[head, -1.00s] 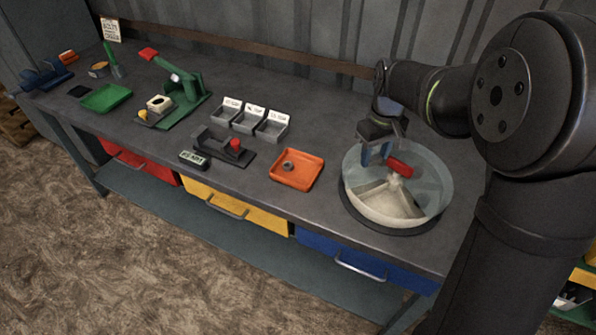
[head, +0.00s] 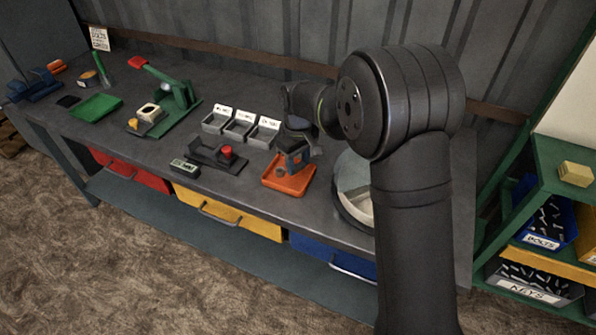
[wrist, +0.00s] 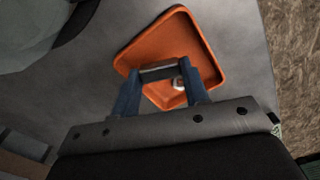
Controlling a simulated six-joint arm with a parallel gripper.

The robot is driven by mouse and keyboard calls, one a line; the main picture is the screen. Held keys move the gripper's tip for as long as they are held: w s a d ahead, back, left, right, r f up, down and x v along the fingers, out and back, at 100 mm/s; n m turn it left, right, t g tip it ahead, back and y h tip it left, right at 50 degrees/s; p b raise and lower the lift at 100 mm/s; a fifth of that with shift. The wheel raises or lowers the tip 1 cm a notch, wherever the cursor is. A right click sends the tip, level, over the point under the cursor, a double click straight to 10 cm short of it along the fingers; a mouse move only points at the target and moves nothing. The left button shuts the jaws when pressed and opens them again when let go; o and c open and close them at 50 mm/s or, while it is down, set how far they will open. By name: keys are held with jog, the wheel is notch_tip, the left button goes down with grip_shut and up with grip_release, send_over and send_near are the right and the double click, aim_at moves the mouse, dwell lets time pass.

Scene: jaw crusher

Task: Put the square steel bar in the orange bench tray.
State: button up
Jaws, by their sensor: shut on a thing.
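The square steel bar (wrist: 159,71) is a short grey bar spanning the gap between my blue fingers in the wrist view. My gripper (wrist: 162,76) is shut on it. The orange bench tray (wrist: 204,38) lies beneath the fingers and the bar, and a small grey piece with a reddish centre (wrist: 179,83) is in it. In the head view my gripper (head: 296,163) is over the back part of the orange tray (head: 292,190). The bar cannot be made out there. I cannot tell whether it touches the tray floor.
A round clear-walled bowl (head: 352,174) stands right of the tray, partly hidden by my arm. Grey labelled bins (head: 238,128) are behind and left of the tray. A black fixture with a red knob (head: 227,153) is to the left. The bench front edge is close.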

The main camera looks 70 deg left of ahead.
aim_at(298, 165)
jog(key=shift+f, duration=2)
jog(key=shift+f, duration=0.1)
jog(key=o, duration=1)
notch_tip(298, 165, up, 12)
jog(key=shift+r, duration=0.15)
notch_tip(298, 165, down, 12)
jog(key=shift+r, duration=1.65)
